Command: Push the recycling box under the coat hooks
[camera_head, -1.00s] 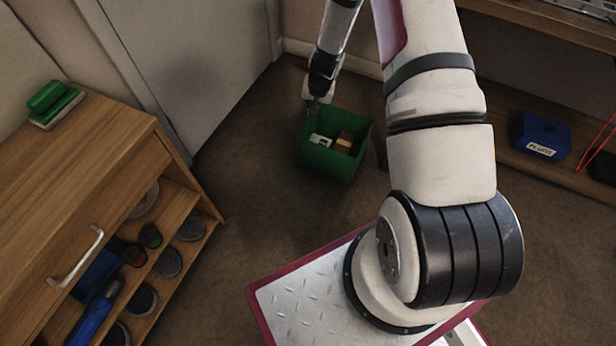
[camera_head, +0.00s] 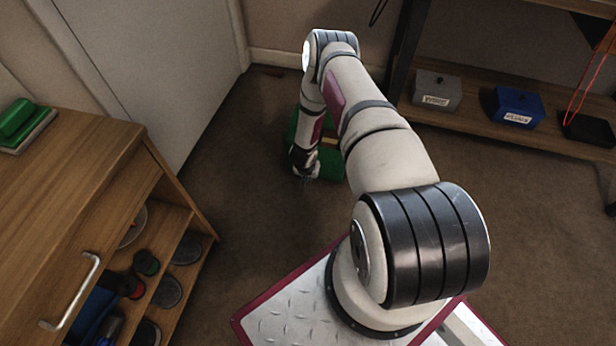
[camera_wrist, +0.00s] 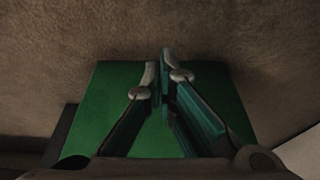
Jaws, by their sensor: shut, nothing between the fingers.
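The green recycling box (camera_head: 331,166) stands on the brown carpet in the head view, largely hidden behind my arm. A bit of something tan shows inside it. My gripper (camera_head: 304,178) is low, pointing down at the near left side of the box. In the wrist view my gripper (camera_wrist: 165,78) is shut and empty, with its fingers in front of a green surface of the box (camera_wrist: 98,105). I cannot tell whether the fingertips touch the box. No coat hooks can be made out in either view.
A wooden cabinet (camera_head: 150,190) with open shelves stands at the left. A pale door (camera_head: 160,70) is behind it. At the right, a low shelf (camera_head: 470,118) holds a grey bin (camera_head: 437,91) and a blue bin (camera_head: 517,106). Carpet is clear left of the box.

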